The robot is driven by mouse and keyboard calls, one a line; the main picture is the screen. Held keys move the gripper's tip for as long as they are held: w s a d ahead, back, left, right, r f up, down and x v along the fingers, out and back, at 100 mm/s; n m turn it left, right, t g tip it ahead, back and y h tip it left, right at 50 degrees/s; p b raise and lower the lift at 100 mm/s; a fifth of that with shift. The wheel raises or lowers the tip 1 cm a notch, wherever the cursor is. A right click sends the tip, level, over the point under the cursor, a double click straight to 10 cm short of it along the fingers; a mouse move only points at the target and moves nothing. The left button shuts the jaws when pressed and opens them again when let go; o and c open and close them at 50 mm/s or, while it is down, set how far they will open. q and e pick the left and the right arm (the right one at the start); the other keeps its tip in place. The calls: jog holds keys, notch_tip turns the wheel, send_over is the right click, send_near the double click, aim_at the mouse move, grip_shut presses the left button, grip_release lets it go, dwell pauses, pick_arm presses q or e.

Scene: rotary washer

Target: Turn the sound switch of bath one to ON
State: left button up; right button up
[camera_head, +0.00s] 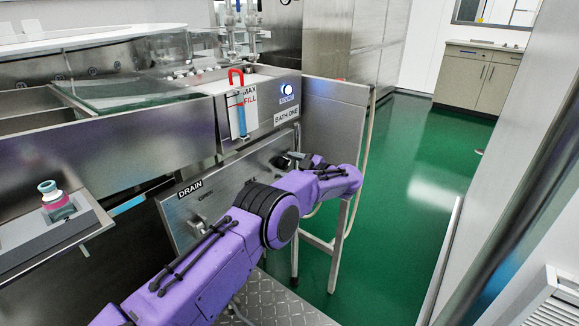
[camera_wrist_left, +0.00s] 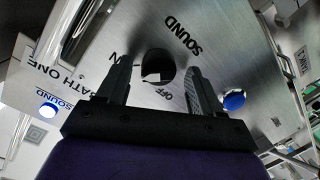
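The sound switch (camera_wrist_left: 158,66) is a round black knob on a metal panel, under the word SOUND. The word OFF is printed below it, and the end of ON shows to its left, partly covered by a finger. Which mark the knob points at is hard to tell. My left gripper (camera_wrist_left: 157,69) is open, with one finger on each side of the knob and visible gaps between. In the head view my left gripper (camera_head: 291,160) is at the lower front panel under the BATH ONE label (camera_head: 286,117), mostly hidden by my purple arm. My right gripper is not in view.
A blue button (camera_wrist_left: 233,100) sits right of the knob. A lit blue lamp (camera_head: 287,89) is on the upper box. A pink-and-white bottle-like item (camera_head: 54,195) stands at left. Green floor (camera_head: 430,150) is open at right.

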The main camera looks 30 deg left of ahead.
pick_arm(q)
jog(key=d+r, duration=0.1)
jog(key=d, duration=0.9)
jog(key=shift+s+d+r+b, duration=0.2)
jog(key=shift+s+d+b, duration=0.05)
jog(key=shift+s+b, duration=0.15)
